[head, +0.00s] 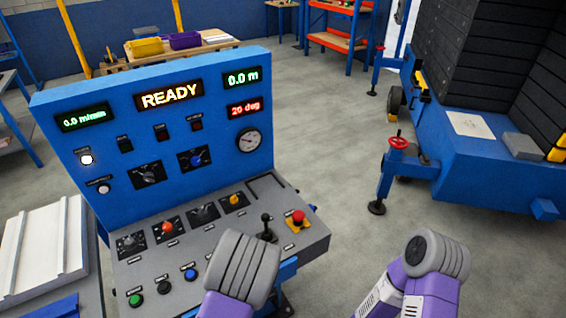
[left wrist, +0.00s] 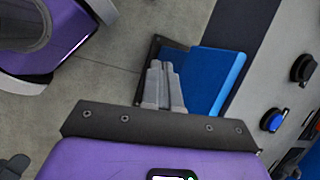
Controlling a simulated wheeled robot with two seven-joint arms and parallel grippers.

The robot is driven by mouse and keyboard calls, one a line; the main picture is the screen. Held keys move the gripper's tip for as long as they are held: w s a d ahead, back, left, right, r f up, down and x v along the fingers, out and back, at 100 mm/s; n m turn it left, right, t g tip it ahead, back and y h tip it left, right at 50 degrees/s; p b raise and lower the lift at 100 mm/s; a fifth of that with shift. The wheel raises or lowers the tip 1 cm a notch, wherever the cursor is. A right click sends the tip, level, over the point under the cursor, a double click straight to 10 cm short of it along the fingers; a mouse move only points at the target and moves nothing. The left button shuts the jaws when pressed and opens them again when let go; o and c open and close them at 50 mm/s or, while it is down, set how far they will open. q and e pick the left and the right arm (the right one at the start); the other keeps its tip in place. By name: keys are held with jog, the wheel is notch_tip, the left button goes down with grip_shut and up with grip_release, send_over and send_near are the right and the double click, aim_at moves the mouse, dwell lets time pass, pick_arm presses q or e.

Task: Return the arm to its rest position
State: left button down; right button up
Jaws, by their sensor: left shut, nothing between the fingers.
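My left gripper (left wrist: 158,68) shows in the left wrist view, its two grey fingers shut together with nothing between them. Beyond the fingertips is a blue surface with a dark edge, beside the console; I cannot tell any contact. In the head view, a grey ribbed part of my left arm stands at the bottom middle, in front of the control console (head: 60,105). A similar part of my right arm, with purple links, stands at the bottom right. Neither gripper's fingers show in the head view. My right gripper is out of view.
The console's desk carries knobs, a joystick (head: 266,222), a red stop button (head: 298,217) and a green button (head: 136,300). Its display (head: 169,95) reads READY. White panels (head: 45,245) lie at left. A blue machine frame (head: 480,185) stands at right, with open floor between.

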pick_arm(q)
jog(key=s+d+f+n+t+h, duration=0.1)
jog(key=s+d+f+n+h, duration=0.2)
jog(key=d+f+n+h, duration=0.4)
jog(key=d+n+h, duration=0.2)
jog(key=d+n, duration=0.1)
jog(key=n, duration=0.1)
jog(key=shift+s+d+n, duration=0.2)
jog(key=shift+d+n, duration=0.15)
jog(key=shift+n, duration=0.05)
dwell(0.3)
